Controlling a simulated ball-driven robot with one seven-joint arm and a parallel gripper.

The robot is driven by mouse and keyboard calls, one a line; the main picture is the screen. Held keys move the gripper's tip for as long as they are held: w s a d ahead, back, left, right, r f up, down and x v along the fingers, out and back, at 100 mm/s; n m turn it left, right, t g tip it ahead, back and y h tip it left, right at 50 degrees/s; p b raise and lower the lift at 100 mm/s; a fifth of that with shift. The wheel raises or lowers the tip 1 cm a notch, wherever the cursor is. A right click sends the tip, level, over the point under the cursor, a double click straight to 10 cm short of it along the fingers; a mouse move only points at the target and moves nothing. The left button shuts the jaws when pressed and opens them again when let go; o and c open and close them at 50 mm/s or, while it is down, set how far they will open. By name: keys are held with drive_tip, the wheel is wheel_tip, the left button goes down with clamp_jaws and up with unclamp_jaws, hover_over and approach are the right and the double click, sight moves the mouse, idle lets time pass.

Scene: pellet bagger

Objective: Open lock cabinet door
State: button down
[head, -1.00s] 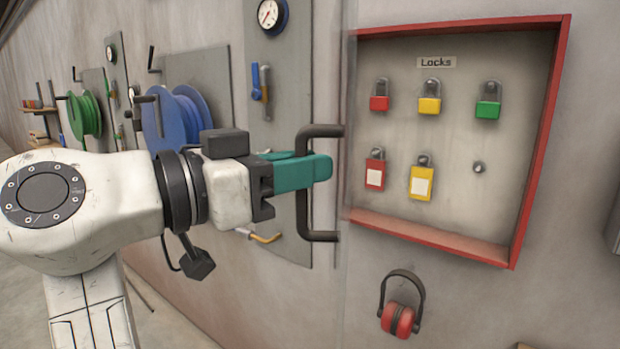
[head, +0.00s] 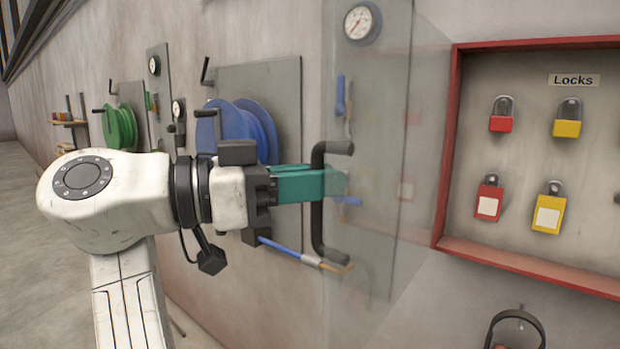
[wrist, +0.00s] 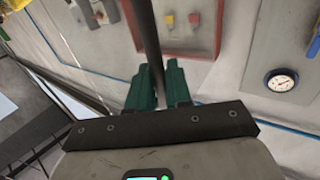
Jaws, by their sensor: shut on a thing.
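The lock cabinet (head: 447,160) is a shallow red-framed box on the wall at the right of the head view. Its clear door (head: 385,265) stands swung out from the frame, partly open. The black handle (head: 317,225) is a vertical bar on the door. My gripper (head: 332,183) is shut on this bar around its middle, with teal fingers either side. In the wrist view the dark handle bar (wrist: 148,38) runs up between the two fingers (wrist: 160,88). The door's hinge line is not clear to me.
Inside the cabinet hang red padlocks (head: 501,122) and yellow padlocks (head: 567,125) under a Locks label (head: 573,80). Ear defenders (head: 515,325) hang below. A blue hose reel (head: 245,128), a green reel (head: 119,127) and a gauge (head: 361,22) are on the wall at left.

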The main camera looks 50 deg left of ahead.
drive_tip(key=shift+w, duration=0.3)
drive_tip(key=c, duration=1.5)
unclamp_jaws()
drive_tip(key=o, duration=0.3)
drive_tip(key=shift+w+d, duration=0.1)
drive_tip(key=shift+w, duration=0.05)
drive_tip(key=shift+s, duration=0.2)
drive_tip(key=b+v, duration=0.1)
drive_tip(key=v, duration=0.9)
drive_tip(key=shift+s+a+b, duration=0.25)
drive_tip(key=shift+s+b, duration=0.1)
